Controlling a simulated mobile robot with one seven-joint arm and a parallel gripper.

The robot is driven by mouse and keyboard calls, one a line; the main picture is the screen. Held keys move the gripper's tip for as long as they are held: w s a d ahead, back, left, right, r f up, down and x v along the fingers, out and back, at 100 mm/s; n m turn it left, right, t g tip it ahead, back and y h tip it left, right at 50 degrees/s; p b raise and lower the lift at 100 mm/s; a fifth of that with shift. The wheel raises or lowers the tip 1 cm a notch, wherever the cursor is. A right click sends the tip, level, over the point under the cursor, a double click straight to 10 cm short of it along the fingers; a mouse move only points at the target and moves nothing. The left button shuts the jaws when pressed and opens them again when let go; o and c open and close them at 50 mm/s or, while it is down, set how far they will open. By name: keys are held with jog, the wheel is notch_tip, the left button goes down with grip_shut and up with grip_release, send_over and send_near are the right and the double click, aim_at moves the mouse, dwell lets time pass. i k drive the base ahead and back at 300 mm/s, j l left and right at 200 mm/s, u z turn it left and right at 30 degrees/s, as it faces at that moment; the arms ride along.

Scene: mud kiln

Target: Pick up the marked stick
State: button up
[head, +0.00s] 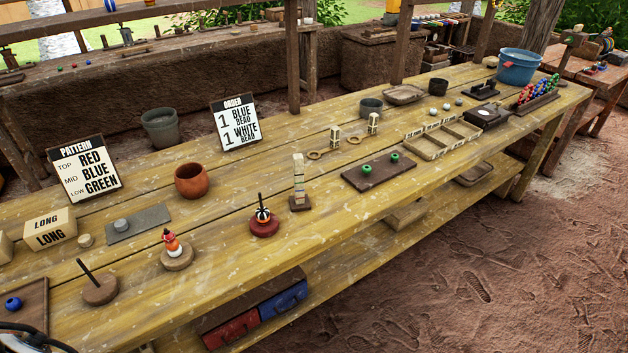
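A pale upright stick with dark and bluish bands (299,178) stands in a small dark square base (299,203) near the middle of the long wooden table (345,223). It looks like the marked stick, and its marks are too small to read. It stands clear of the things around it. My gripper does not show in the head view. A dark curved part at the bottom left corner may be mine, but I cannot tell.
Left of the stick are a dark red disc with a peg and beads (264,223) and a clay pot (191,181). The table's front middle is bare.

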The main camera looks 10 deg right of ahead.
aim_at(300, 201)
jog(key=i+l, duration=0.1)
jog(key=l, duration=0.4)
jog(key=i+l+u, duration=0.15)
jog(key=l, duration=0.4)
jog(key=i+l, duration=0.25)
jog(key=i+l+u, duration=0.1)
jog(key=i+l, duration=0.15)
jog(key=l, duration=0.2)
